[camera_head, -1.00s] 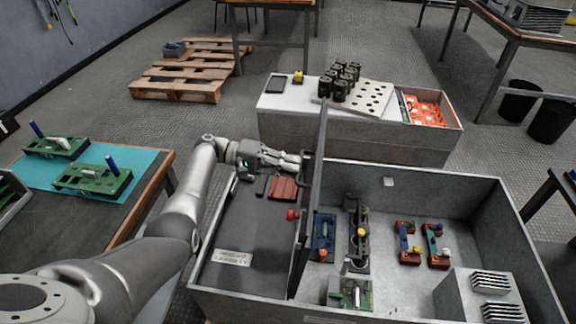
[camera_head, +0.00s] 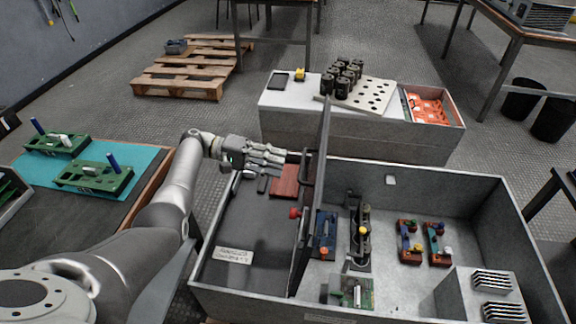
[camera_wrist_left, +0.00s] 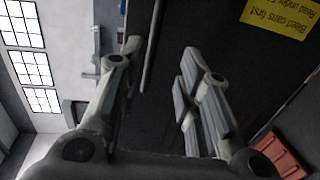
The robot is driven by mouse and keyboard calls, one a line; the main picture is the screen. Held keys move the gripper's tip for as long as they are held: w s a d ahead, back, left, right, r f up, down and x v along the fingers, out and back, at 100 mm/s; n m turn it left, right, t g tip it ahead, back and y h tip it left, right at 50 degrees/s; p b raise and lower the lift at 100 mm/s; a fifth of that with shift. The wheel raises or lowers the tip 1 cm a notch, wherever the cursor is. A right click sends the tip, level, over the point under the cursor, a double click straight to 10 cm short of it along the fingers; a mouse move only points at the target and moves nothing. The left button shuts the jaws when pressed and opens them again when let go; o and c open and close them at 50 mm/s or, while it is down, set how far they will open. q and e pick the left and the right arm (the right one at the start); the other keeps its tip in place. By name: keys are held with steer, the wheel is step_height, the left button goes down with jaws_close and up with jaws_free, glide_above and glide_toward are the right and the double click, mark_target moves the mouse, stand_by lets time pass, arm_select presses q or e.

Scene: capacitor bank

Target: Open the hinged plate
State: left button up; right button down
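The hinged plate (camera_head: 320,150) stands nearly upright, edge-on, across the open grey cabinet in the head view. Its dark face with a yellow label (camera_wrist_left: 279,14) fills much of the left wrist view. A thin bar-like handle (camera_wrist_left: 150,48) runs along that face. My left gripper (camera_head: 284,159) is just left of the plate's far end, its fingers pointing at it. In the left wrist view its two fingers (camera_wrist_left: 160,52) are apart, with a gap between them, and grasp nothing. The handle's contact with the fingers cannot be told. My right gripper is out of view.
The cabinet (camera_head: 415,168) holds blue, black and red fixtures right of the plate. A red block (camera_head: 284,181) and a white label (camera_head: 234,255) lie in its left part. A bench with black cylinders (camera_head: 342,80) stands behind. A teal-topped table (camera_head: 140,165) is at left.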

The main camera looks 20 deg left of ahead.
arm_select(q)
steer(key=v, duration=0.7)
steer(key=shift+a, duration=0.25)
steer(key=shift+s, duration=0.1)
